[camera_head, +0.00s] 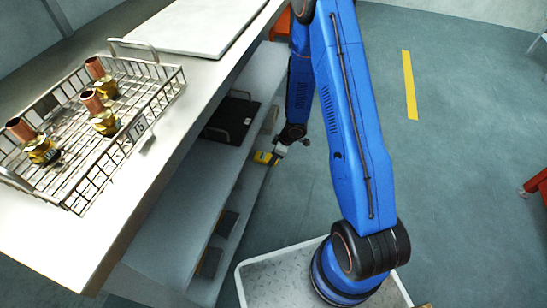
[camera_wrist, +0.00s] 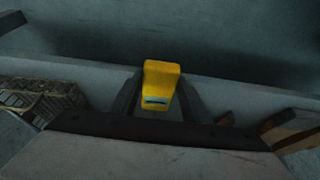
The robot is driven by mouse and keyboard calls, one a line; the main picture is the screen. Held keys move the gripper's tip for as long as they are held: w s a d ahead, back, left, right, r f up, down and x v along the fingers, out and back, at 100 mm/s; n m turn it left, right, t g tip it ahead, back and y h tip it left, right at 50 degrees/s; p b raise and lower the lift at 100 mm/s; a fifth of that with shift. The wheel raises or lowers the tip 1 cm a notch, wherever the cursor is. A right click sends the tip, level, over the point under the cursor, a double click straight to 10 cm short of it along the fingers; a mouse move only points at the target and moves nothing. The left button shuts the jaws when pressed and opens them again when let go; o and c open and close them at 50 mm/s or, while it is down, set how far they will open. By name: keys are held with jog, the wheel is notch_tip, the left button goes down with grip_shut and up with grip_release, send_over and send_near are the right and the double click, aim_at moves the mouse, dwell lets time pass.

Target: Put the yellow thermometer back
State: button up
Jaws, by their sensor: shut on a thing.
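The yellow thermometer (camera_head: 264,157) is a small yellow block with a dark, pale-edged slot or display on its face. My gripper (camera_head: 279,151) is shut on it beside the edge of the shelves under the bench. In the wrist view the thermometer (camera_wrist: 160,86) stands between the two dark fingers of my gripper (camera_wrist: 158,100). Its lower end is hidden. I cannot tell whether it touches the shelf.
The bench top (camera_head: 215,85) carries a wire basket (camera_head: 150,105) with several copper and brass fittings, and a pale flat slab (camera_head: 195,25). A black tray (camera_head: 232,120) lies on the shelf below. The floor (camera_head: 460,180) to the right is mostly clear.

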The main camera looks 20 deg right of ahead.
jog(key=shift+f, duration=0.1)
jog(key=o, duration=1.1)
